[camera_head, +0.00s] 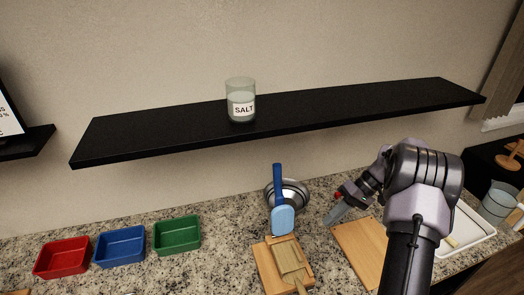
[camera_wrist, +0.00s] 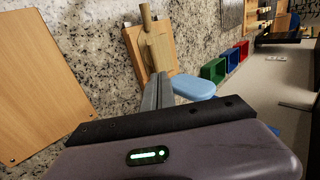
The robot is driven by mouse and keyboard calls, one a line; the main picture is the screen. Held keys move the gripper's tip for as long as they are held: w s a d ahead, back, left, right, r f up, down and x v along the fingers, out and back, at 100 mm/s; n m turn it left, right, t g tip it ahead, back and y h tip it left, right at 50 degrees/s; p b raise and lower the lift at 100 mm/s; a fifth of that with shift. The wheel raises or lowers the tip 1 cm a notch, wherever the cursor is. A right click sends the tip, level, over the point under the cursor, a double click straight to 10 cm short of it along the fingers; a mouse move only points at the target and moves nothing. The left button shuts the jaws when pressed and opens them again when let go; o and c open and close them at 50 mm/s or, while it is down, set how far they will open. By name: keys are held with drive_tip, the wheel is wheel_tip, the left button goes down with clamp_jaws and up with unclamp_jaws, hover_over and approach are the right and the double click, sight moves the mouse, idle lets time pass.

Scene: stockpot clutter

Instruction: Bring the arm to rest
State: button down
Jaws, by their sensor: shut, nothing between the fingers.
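My gripper (camera_head: 336,212) is in the head view, right of the middle, at the end of my bent arm. It is shut and empty. It hangs over the granite counter (camera_head: 217,265), right of the metal bowl (camera_head: 299,191) and near a wooden board (camera_head: 363,249). In the wrist view the shut fingers of my gripper (camera_wrist: 158,92) point up the picture, toward the small board and the blue spatula. My arm hides part of the wooden board and of the white tray behind it.
A black shelf (camera_head: 180,131) holding a salt jar (camera_head: 240,102) runs above the counter. A blue spatula (camera_head: 283,218) shows before the bowl. A small board (camera_head: 271,272) lies in front. Red (camera_head: 63,259), blue (camera_head: 120,248) and green (camera_head: 177,236) bins stand left. A white tray (camera_head: 473,231) is right.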

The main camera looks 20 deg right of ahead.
drive_tip(key=s+a+r+m+t+h+b, duration=0.1)
drive_tip(key=s+a+r+h+b, duration=0.2)
drive_tip(key=a+r, duration=0.45)
drive_tip(key=s+a+r+m+t+h+b, duration=0.1)
drive_tip(key=s+a+r+h+b, duration=0.25)
drive_tip(key=a, duration=0.75)
drive_tip(key=s+a+m+t+b, duration=0.1)
drive_tip(key=s+a+t+b, duration=0.1)
drive_tip(key=s+a, duration=0.2)
drive_tip(key=s+a+f+m+t+b, duration=0.1)
drive_tip(key=s+a+b, duration=0.1)
drive_tip(key=s, duration=0.8)
drive_tip(key=shift+s+a+t, duration=0.15)
drive_tip(key=shift+a+t, duration=0.25)
drive_tip(key=shift+a, duration=0.5)
drive_tip(key=shift+f, duration=0.1)
